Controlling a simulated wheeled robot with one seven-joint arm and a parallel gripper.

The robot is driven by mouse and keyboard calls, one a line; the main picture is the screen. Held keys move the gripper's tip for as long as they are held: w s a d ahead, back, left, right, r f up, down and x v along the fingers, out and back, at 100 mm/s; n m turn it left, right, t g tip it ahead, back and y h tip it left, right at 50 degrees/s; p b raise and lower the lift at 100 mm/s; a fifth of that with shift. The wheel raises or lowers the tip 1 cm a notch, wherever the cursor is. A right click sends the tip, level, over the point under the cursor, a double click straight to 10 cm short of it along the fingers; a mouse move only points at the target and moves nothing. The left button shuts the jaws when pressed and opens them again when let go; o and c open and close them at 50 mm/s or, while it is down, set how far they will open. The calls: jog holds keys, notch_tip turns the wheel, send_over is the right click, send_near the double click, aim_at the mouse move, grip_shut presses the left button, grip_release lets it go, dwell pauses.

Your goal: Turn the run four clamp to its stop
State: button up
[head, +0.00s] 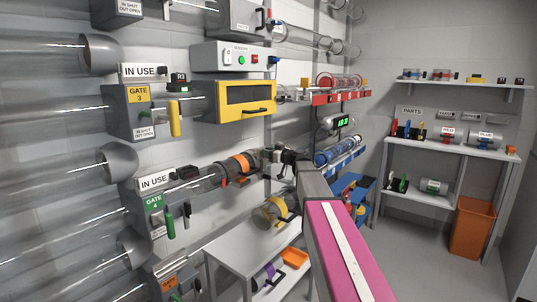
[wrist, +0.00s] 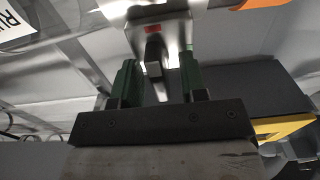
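The run four tube (head: 208,180) leaves the green GATE 4 box (head: 155,217) and carries an orange band (head: 238,164). The grey metal clamp (head: 256,159) sits just right of that band. In the wrist view the clamp (wrist: 157,27) has a small red mark, and its grey lever (wrist: 154,76) points toward my palm. My gripper (head: 283,156) is at the clamp, at the end of my arm. In the wrist view my gripper (wrist: 158,75) has its green fingers apart, one on each side of the lever, with gaps showing. The stop cannot be made out.
A white table (head: 232,258) with a yellow-ringed part (head: 271,212) and an orange tray (head: 294,257) stands below. Shelves (head: 455,150) and an orange bin (head: 472,228) are at right.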

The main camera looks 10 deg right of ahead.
jog(key=shift+c, duration=0.3)
grip_shut()
jog(key=shift+m, duration=0.4)
jog(key=m, duration=0.8)
jog(key=shift+w+d+f, duration=0.1)
jog(key=shift+w+d, duration=0.05)
jog(key=m, duration=0.5)
jog(key=shift+f+m, duration=0.15)
jog(key=shift+m, duration=1.85)
